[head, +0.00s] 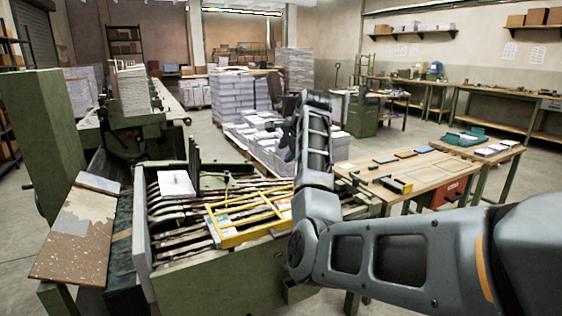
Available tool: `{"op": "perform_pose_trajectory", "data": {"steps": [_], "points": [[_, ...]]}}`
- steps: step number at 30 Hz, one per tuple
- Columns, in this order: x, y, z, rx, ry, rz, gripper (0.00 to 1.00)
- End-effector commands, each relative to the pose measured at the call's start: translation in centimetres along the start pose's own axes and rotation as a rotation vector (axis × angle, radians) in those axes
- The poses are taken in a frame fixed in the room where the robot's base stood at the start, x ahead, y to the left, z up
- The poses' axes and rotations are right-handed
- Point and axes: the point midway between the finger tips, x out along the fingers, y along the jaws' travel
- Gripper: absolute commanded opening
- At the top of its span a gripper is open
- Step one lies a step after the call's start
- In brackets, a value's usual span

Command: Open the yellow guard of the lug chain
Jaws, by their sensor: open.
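The yellow guard (247,236) is a barred frame lying low across the lug chain (182,232), near the front right of the green machine. Pale paper shows through its bars, and my arm stands close to its right end. My forearm rises to the right of the guard. My gripper (287,150) shows small and dark at the upper left of the forearm, above and beyond the guard and apart from it. It is open, and nothing shows in it. Part of the gripper is hidden by the forearm.
The machine's green front wall (225,280) stands before the chain. A white stack (176,184) sits on the chain's far left. A speckled board (75,240) slopes at left. A wooden table (430,175) stands at right. Paper stacks (240,100) stand behind the machine.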

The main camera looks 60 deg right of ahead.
Motion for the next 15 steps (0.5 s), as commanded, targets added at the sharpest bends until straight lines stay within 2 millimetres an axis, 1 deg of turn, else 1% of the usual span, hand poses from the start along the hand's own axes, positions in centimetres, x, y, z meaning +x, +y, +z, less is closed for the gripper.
{"op": "perform_pose_trajectory", "data": {"steps": [3,7,12,15], "points": [[2.0,0.0,0.1,-0.001,-0.001,0.003,0.43],[4.0,0.0,0.1,-0.002,-0.001,0.001,0.43],[5.6,0.0,0.0,-0.002,0.001,-0.001,0.43],[6.1,0.0,0.0,-0.002,0.001,-0.001,0.43]]}}
